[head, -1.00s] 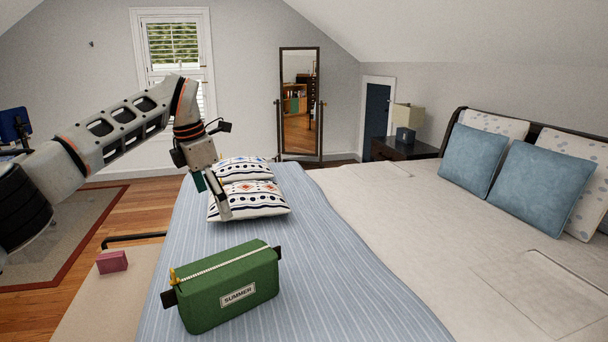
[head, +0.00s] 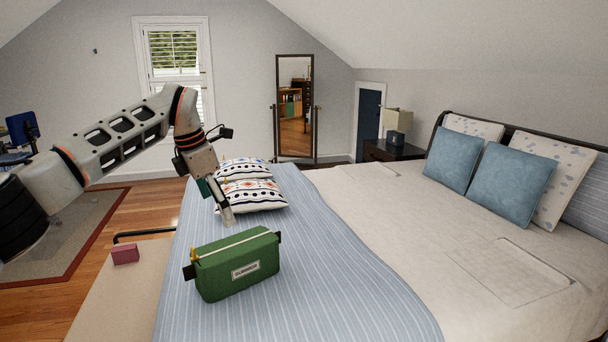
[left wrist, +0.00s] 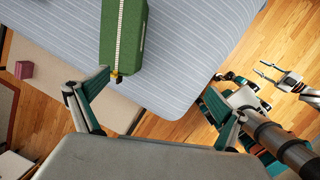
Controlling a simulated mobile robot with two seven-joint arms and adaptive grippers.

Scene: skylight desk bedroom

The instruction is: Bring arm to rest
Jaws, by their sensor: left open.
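In the head view, my left arm comes in from the left and its left gripper (head: 218,204) points down above the striped blue blanket. It is open and empty, behind the green bag and in front of the patterned cushions. In the left wrist view, the two fingers of this gripper (left wrist: 157,88) stand wide apart with nothing between them. The green bag (head: 238,268) stands on the blanket, apart from the fingers; it also shows in the left wrist view (left wrist: 124,40). A small pale claw, apparently my right gripper (left wrist: 279,76), shows at the right of that view; its jaw state is unclear.
The bed (head: 400,215) fills the right side. Two patterned cushions (head: 250,197) lie near its foot, and blue pillows (head: 513,186) lean at the headboard. A pink box (head: 125,254) sits left of the bed. Wooden floor (head: 140,212) lies open at the left.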

